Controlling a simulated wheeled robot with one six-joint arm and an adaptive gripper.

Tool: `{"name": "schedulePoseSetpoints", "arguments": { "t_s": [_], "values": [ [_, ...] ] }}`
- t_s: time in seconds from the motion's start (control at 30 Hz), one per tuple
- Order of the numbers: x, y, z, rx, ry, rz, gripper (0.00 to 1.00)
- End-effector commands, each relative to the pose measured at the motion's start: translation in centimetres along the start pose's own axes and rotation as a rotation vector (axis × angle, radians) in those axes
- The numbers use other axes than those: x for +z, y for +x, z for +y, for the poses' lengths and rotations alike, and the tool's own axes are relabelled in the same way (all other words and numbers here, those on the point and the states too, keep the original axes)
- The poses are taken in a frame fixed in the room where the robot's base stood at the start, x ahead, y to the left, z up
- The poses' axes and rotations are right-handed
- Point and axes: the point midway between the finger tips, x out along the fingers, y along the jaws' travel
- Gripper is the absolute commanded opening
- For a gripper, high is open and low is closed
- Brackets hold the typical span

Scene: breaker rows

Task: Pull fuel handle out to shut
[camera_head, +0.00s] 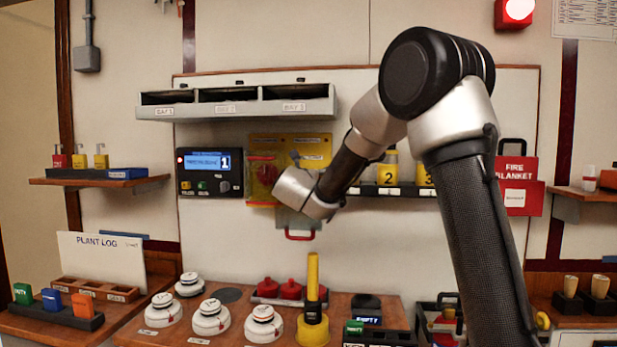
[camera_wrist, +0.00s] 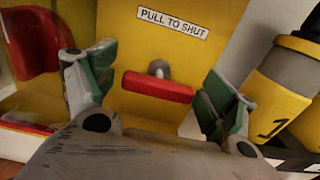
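The fuel handle (camera_wrist: 158,87) is a red bar on a short grey stem, in the middle of the wrist view. It stands out from a yellow panel (camera_wrist: 190,55) marked "PULL TO SHUT". My gripper (camera_wrist: 152,82) is open, with one green-and-grey finger at each end of the bar. The bar appears between the fingers with small gaps; I cannot tell the depth between them. In the camera_head view the yellow panel (camera_head: 318,143) is partly behind my arm, and the handle and fingertips are hidden.
A red knob behind a clear cover (camera_wrist: 30,45) is close left of the handle. Yellow canister 1 (camera_wrist: 275,95) stands close right. Smoke detectors (camera_head: 210,318) and a yellow upright tool (camera_head: 313,280) are on the bench below.

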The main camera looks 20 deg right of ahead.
Motion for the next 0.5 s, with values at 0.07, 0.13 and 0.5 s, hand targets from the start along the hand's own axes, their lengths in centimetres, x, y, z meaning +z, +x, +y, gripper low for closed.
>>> {"name": "schedulePoseSetpoints", "arguments": {
  "t_s": [0.07, 0.13, 0.5],
  "values": [
    [0.0, 0.0, 0.0, 0.0, 0.0, 0.0, 0.68],
    [0.0, 0.0, 0.0, 0.0, 0.0, 0.0, 0.55],
    [0.1, -1.6, 0.2, 0.002, 0.001, 0.0, 0.2]
  ]
}}
